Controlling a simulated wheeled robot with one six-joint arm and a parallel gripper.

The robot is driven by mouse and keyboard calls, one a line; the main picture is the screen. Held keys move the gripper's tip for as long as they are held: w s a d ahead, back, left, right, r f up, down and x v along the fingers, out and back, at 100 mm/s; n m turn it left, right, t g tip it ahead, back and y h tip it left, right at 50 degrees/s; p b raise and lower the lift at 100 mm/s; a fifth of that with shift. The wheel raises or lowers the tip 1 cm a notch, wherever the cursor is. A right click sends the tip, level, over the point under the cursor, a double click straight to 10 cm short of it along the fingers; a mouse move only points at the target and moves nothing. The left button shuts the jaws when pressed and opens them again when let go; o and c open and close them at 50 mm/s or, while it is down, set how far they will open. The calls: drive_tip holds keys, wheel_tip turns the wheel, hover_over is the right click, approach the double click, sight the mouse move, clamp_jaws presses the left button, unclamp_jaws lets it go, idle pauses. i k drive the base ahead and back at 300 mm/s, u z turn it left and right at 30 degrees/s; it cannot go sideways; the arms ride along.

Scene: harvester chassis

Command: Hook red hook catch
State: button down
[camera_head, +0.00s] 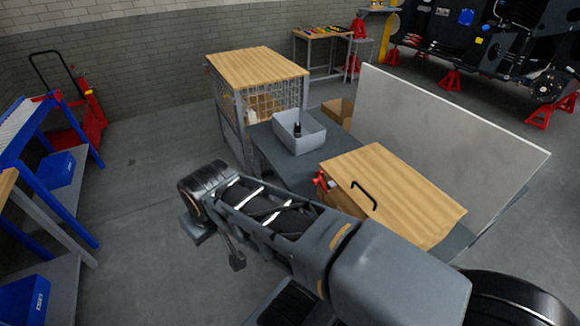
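A small red part (321,181), which looks like the red hook catch, is at the left side of a wooden box, just under the left corner of its lid (400,190). The lid lies flat on the box and has a black handle (364,195). The catch is small here, and I cannot tell whether it is hooked. My arm crosses the lower middle of the view in front of the box and hides its lower front. A small dark piece (237,260) hanging below my arm may be part of my gripper. Its fingers do not show clearly, and nothing held is visible.
A grey bin (299,132) with a dark object in it stands on the grey surface (275,160) behind the box. A white panel (440,150) rises along the right. A wood-topped mesh cage (256,68) stands behind.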

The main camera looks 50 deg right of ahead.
sight(320, 179)
drive_tip(key=z, duration=0.3)
drive_tip(key=i, duration=0.95)
drive_tip(key=z, duration=0.4)
